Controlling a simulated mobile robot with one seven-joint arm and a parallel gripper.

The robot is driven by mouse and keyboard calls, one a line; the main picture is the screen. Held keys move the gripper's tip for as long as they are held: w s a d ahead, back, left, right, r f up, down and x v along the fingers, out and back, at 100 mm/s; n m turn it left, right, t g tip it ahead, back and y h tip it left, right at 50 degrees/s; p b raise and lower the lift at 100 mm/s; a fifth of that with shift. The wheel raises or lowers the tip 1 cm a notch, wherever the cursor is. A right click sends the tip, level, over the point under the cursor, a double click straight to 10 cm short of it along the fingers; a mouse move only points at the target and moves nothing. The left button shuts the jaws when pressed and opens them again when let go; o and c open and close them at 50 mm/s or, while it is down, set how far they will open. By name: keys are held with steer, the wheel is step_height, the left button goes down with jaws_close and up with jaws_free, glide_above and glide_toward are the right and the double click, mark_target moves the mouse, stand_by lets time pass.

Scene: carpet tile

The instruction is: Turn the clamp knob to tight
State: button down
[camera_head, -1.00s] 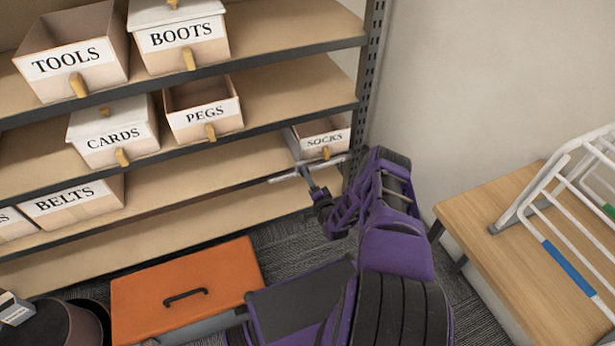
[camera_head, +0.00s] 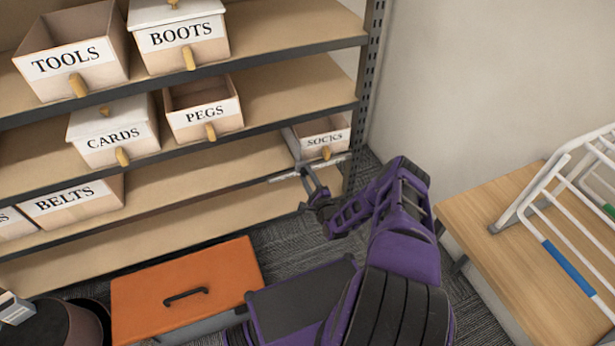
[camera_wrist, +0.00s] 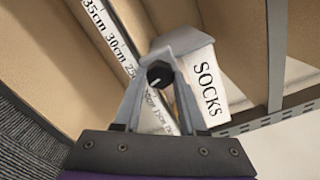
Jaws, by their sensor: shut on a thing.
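The clamp is a grey block (camera_wrist: 181,42) on a white bar with centimetre markings (camera_wrist: 100,27) in the wrist view, and it carries a round black knob (camera_wrist: 159,74). My gripper (camera_wrist: 160,80) has its two grey fingers on either side of the knob and is shut on it. In the head view my gripper (camera_head: 307,178) reaches to the pale bar (camera_head: 335,164) along the shelf edge, in front of the socks bin (camera_head: 320,138). The knob is too small to make out there. I cannot tell how far the knob is turned.
Bins stand on the shelf rack (camera_head: 290,95), including pegs (camera_head: 205,112), cards (camera_head: 113,135) and belts (camera_head: 70,200). An orange box (camera_head: 190,280) stands on the floor below. A wooden table (camera_head: 530,260) with a white rack (camera_head: 560,190) is at the right.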

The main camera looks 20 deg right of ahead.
steer(key=shift+m, duration=0.8)
steer(key=shift+c, duration=2.3)
jaws_free()
steer(key=shift+s, duration=0.1)
